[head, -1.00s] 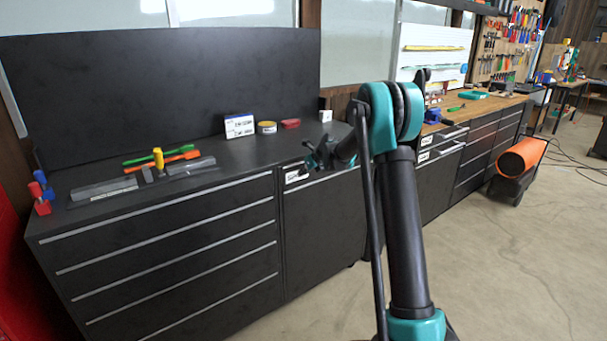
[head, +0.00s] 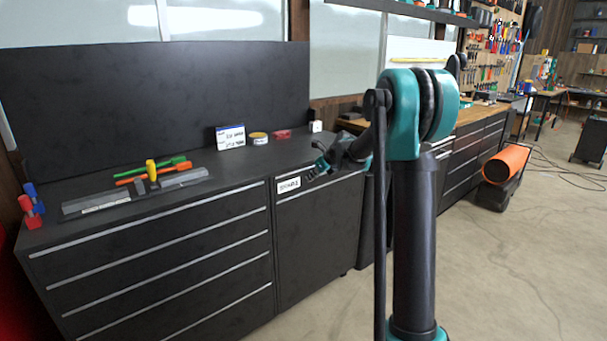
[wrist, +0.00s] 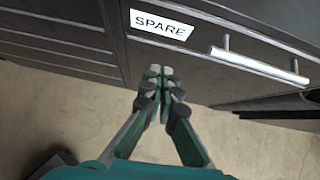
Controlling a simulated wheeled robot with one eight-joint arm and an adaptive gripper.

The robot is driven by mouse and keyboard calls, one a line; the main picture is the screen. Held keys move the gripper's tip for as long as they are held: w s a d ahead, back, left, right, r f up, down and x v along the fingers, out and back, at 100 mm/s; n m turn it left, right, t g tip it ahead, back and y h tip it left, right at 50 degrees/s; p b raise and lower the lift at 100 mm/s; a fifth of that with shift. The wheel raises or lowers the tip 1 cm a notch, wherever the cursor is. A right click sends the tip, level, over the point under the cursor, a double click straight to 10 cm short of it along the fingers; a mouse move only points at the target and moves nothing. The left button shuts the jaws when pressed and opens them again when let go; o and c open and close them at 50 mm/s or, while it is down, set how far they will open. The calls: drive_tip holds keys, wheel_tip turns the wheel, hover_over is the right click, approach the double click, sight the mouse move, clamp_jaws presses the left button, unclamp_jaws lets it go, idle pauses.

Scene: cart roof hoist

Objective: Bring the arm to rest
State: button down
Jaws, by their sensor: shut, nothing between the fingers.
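My arm stands in front of the black cabinet in the head view, with its upper link upright and its elbow high. My gripper (head: 314,172) is small in that view, in front of the cabinet's top edge and pointing left. In the wrist view my gripper (wrist: 160,72) has its fingertips together with nothing between them. It is apart from the cabinet front, below a white label reading SPARE (wrist: 161,24). A drawer handle (wrist: 260,64) is to the right of the label.
The black worktop (head: 235,172) holds a grey rail (head: 105,203), green and orange tools, red and blue clamps (head: 30,205), a white box (head: 230,136) and a yellow tape roll (head: 258,138). An orange cylinder (head: 505,163) lies at right. The floor (head: 500,260) in front is clear.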

drive_tip(key=s+d+f+n+g+h, duration=0.1)
drive_tip(key=s+d+f+n, duration=0.2)
drive_tip(key=s+n, duration=0.6)
drive_tip(key=s+d+f+n+g+h, duration=0.1)
drive_tip(key=s+d+f+n, duration=0.3)
drive_tip(key=s, duration=1.8)
drive_tip(key=s+d+f+n+g+h, duration=0.1)
drive_tip(key=s+d+f+n+h, duration=0.2)
drive_tip(key=s+n, duration=1.2)
wheel_tip(320, 180, down, 4)
drive_tip(key=shift+s+d+r, duration=0.1)
drive_tip(key=shift+s+d, duration=0.3)
drive_tip(key=shift+d, duration=0.1)
